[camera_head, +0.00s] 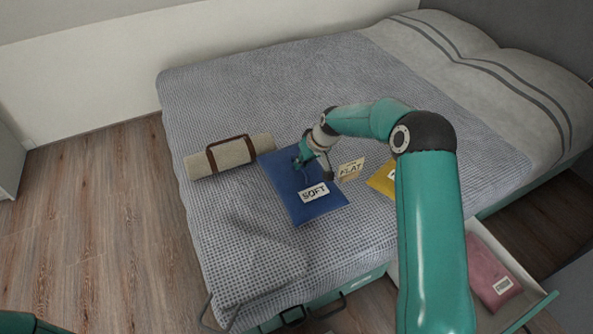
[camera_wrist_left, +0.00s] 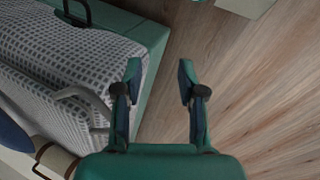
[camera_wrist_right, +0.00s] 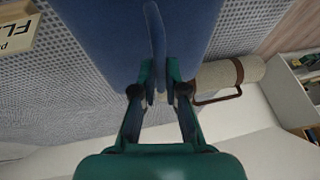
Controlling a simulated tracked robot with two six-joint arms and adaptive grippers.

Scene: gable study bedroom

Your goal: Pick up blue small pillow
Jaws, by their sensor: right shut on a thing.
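The blue small pillow (camera_head: 318,206) lies on the grey waffle blanket of the bed, with a white label reading SOFT on it. My right gripper (camera_head: 312,164) reaches down onto the pillow's far part. In the right wrist view, my right gripper (camera_wrist_right: 160,90) is shut on a raised fold of the blue pillow (camera_wrist_right: 190,40) that stands between its fingers. The pillow still appears to rest on the bed. My left gripper (camera_wrist_left: 158,85) is open and empty, over the wooden floor beside the bed's edge.
A beige roll with brown straps (camera_head: 228,155) lies left of the pillow. A FLAT card (camera_head: 351,169) and a yellow pillow (camera_head: 383,181), partly behind my right arm, lie to its right. An open drawer (camera_head: 536,308) holds a pink pillow (camera_head: 490,270). Floor (camera_head: 90,220) at left is clear.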

